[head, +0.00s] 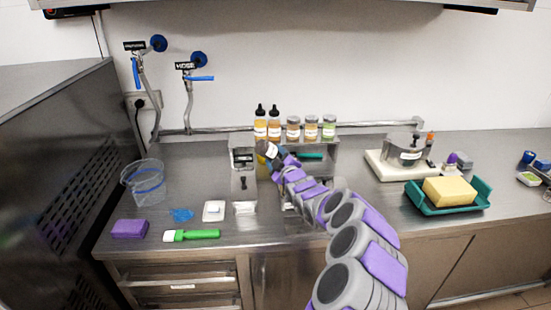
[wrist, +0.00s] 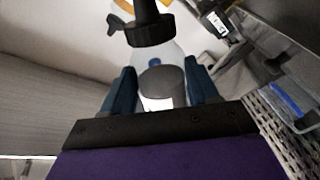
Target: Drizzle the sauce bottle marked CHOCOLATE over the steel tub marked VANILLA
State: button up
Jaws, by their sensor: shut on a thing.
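My gripper (head: 277,154) reaches over the back middle of the counter. In the wrist view, its two blue fingers (wrist: 160,75) are shut on a clear bottle (wrist: 172,55) with a black nozzle cap (wrist: 150,28), a dark grey lower part and a white label. The label's text is not legible, so I cannot tell whether it says CHOCOLATE. In the head view, the held bottle is small and partly hidden by my gripper. A steel container (head: 243,180) with a small black sign stands just left and below. Its sign is unreadable. My arm hides part of the area to its right.
Two dark-capped bottles (head: 267,124) and several jars (head: 311,128) stand on a back shelf. A lidded steel pot (head: 404,151) and a teal tray (head: 424,203) with a yellow block are right.

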jog(key=shift+w+p, duration=0.8)
jog(key=shift+w, duration=0.95)
jog(key=shift+f+n+b, duration=0.1)
jog(key=shift+n+b, duration=0.55)
jog(key=shift+n, duration=0.35)
jog(key=shift+n+b, duration=0.55)
jog(key=shift+n, duration=0.55)
jog(key=shift+r, duration=0.2)
jog(key=shift+r+n, duration=0.6)
jog(key=shift+n, duration=0.55)
jog(key=shift+r+n, duration=0.6)
jog(key=shift+n, duration=0.55)
